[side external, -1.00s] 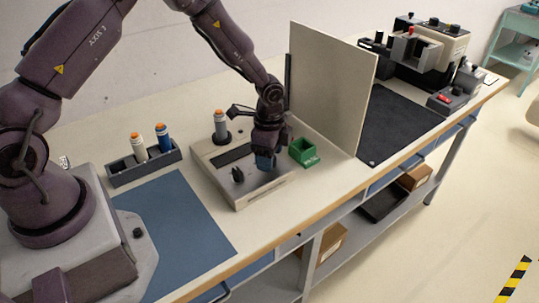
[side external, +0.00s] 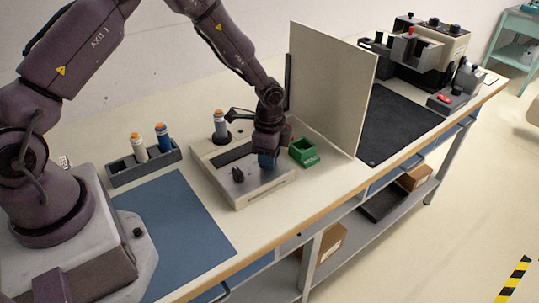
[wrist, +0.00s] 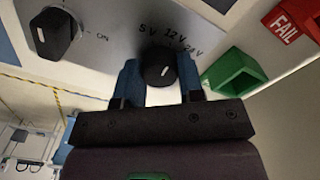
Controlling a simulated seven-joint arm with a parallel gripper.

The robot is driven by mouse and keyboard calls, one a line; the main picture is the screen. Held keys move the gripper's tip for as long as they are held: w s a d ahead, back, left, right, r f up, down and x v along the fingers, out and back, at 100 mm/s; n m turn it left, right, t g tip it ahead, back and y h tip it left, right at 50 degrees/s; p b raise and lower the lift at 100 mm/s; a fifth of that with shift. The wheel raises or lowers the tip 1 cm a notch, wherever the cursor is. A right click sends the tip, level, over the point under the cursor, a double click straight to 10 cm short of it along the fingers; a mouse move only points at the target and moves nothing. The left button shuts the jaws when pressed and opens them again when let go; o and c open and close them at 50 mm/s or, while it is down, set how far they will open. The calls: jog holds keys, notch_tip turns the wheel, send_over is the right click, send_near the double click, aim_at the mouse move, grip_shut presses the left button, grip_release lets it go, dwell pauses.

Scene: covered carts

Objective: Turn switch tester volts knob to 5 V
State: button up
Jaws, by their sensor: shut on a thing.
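The switch tester (side external: 228,183) is a pale box on the bench with a grey top panel. Its volts knob (wrist: 157,66) is round and black with a short white mark, beside printed labels 5 V, 12 V and 24 V. Which label the mark lines up with is unclear. My gripper (wrist: 160,78) has its blue fingers on both sides of this knob and is shut on it. In the side view my gripper (side external: 268,160) points down onto the tester and hides the knob. A second black knob (wrist: 54,33), near "ON", is to the left.
A green bin (side external: 303,152) stands close beside the tester, with a red FAIL bin (wrist: 298,20) near it. An upright board (side external: 330,85) rises behind these. A grey rack (side external: 145,167) with two cylinders is at left. The blue mat (side external: 175,225) is clear.

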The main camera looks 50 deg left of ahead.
jog(key=n, duration=0.4)
jog(key=shift+n, duration=2)
jog(key=o, duration=0.9)
notch_tip(320, 180, up, 13)
jog(key=shift+r, duration=0.1)
